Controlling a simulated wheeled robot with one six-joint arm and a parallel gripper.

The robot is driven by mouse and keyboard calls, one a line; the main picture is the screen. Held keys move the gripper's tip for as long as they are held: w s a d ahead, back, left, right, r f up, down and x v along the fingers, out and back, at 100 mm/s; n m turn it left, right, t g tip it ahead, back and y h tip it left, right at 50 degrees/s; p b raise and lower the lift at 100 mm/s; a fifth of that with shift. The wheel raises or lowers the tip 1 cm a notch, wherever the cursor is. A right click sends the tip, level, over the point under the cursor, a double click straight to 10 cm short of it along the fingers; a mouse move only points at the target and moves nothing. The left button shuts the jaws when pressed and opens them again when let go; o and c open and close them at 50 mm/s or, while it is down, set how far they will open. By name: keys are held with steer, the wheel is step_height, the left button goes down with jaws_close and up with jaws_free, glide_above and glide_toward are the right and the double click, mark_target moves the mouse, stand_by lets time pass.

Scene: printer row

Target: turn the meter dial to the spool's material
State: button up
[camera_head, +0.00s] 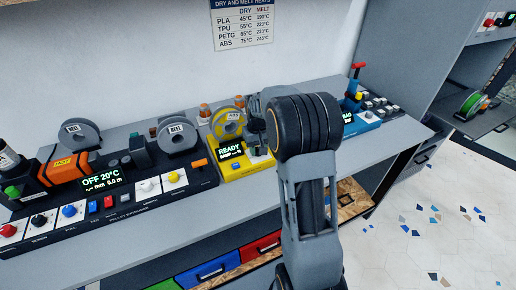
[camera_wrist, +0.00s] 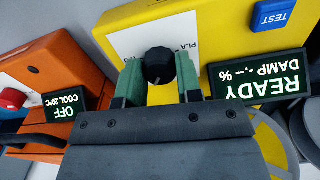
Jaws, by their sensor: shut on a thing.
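The yellow meter (camera_head: 241,168) stands on the bench, and its body also fills the upper part of the wrist view (camera_wrist: 120,22). Its black dial (camera_wrist: 158,62) sits on a white label, where "PLA" is readable upside down; other lettering is partly hidden. My gripper (camera_wrist: 160,82) is shut on the dial, with a green finger on each side. The meter's screen (camera_wrist: 262,78) reads "READY" and "DAMP -.-- %". The yellow spool (camera_head: 228,123) is at the meter, and part of it shows in the wrist view (camera_wrist: 272,145). I cannot read its material.
A blue TEST button (camera_wrist: 272,14) is on the meter. An orange device (camera_wrist: 55,60) with an "OFF" screen stands close beside it. A pellet extruder panel (camera_head: 105,195) lies to the left. A heat chart (camera_head: 242,22) hangs on the wall.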

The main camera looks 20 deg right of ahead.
steer(key=o, duration=0.9)
steer(key=shift+o, duration=0.2)
step_height(320, 180, up, 14)
steer(key=shift+f, duration=0.1)
stand_by(0.4)
steer(key=s+a+f+t, duration=0.1)
steer(key=s+a, duration=0.2)
steer(key=s, duration=0.4)
steer(key=s+a+f+t, duration=0.1)
steer(key=s+a, duration=0.3)
steer(key=s, duration=0.3)
steer(key=s+a+f+n+t+p, duration=0.1)
steer(key=s+a, duration=0.2)
steer(key=s, duration=0.3)
steer(key=shift+s+a+f+t, duration=0.25)
steer(key=shift+s+f+t, duration=0.05)
steer(key=shift+s+f, duration=0.1)
